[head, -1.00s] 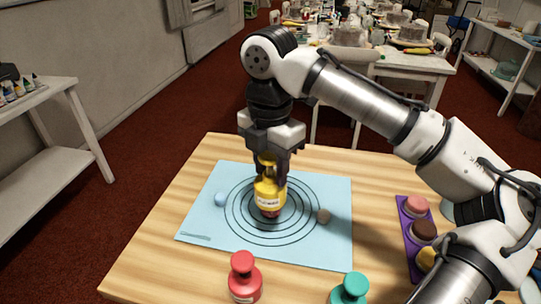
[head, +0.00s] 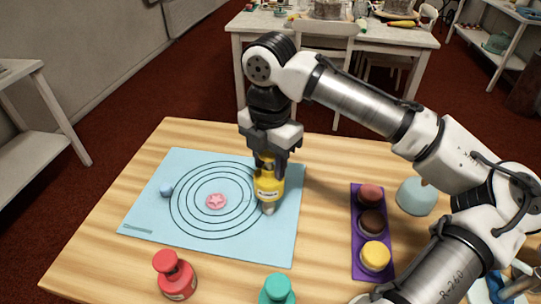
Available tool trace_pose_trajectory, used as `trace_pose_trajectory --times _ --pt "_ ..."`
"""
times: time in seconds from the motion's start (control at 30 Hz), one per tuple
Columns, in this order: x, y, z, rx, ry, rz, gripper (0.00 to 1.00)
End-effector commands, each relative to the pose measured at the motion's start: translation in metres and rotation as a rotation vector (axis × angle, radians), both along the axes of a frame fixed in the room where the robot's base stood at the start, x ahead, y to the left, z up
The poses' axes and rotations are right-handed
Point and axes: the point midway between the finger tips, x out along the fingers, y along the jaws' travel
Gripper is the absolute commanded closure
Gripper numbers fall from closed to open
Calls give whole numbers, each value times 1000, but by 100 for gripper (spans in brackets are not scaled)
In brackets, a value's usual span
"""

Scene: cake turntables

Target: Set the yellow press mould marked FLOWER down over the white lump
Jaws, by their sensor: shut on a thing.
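My gripper (head: 268,160) is shut on the yellow press mould (head: 269,184), held upright over the right part of the light blue mat (head: 150,215). The writing on the mould's label is too small to read. A small pale, beige-white lump (head: 267,209) shows just under the mould's lower edge, partly hidden by it. I cannot tell whether the mould touches it. A pink flower-shaped piece (head: 216,201) lies at the centre of the mat's rings. A small light blue lump (head: 166,190) lies near the mat's left side.
A red mould (head: 175,275) and a green mould (head: 277,291) stand at the table's front. A purple tray (head: 357,236) on the right holds pink, brown and yellow round pieces. A pale blue rounded thing (head: 415,196) stands beyond it. The wooden table's left side is clear.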

Motion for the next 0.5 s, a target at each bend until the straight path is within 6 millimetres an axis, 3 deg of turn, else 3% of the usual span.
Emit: trace_pose_trajectory --times 0.5 --pt "0 0 -30 -1 -2 -1 90"
